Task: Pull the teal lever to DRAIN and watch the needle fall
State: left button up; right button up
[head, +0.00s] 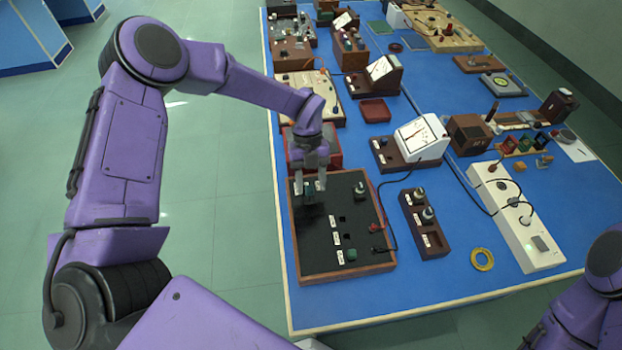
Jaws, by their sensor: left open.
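A black panel in a wooden frame (329,264) lies at the near left of the blue bench. My left gripper (310,188) points down over the panel's far left part, with its fingers apart. A small dark teal piece (309,195) shows between and below the fingertips; I cannot tell whether they touch it or whether it is the lever. A dark green-teal knob (352,255) sits near the panel's front, beside small white labels too small to read. A white-faced meter (421,137) stands behind to the right; its needle reading is too small to tell. My right gripper is out of view.
A red box (328,150) stands just behind my left gripper. A dark wooden block with knobs (425,222), a white power strip (515,215) and a yellow ring (482,259) lie to the right. Black cables cross the bench. The near front of the blue bench (360,300) is clear.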

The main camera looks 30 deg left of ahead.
pick_arm(q)
jog(key=shift+s+r, duration=0.1)
jog(key=shift+s, duration=0.05)
jog(key=shift+c, duration=0.3)
jog(key=shift+s+r, duration=0.25)
jog(key=shift+s, duration=0.2)
grip_shut()
jog(key=shift+w+f, duration=0.1)
jog(key=shift+w, duration=0.05)
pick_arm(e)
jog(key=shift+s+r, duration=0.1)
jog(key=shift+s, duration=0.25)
pick_arm(q)
jog(key=shift+a, duration=0.1)
jog(key=shift+s+a+f+m+t+h+b, duration=0.3)
jog(key=shift+s+a+t+h+b, duration=0.35)
jog(key=shift+t+h+b, duration=0.3)
jog(key=shift+s+a+f+m+t+h+b, duration=0.25)
jog(key=shift+s+a+t+h+b, duration=0.4)
jog(key=shift+h+b, duration=0.5)
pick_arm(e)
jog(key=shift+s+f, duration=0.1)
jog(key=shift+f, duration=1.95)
pick_arm(q)
jog(key=shift+w+a, duration=0.1)
jog(key=shift+o, duration=0.3)
grip_release()
jog(key=shift+w, duration=0.1)
jog(key=shift+r, duration=0.1)
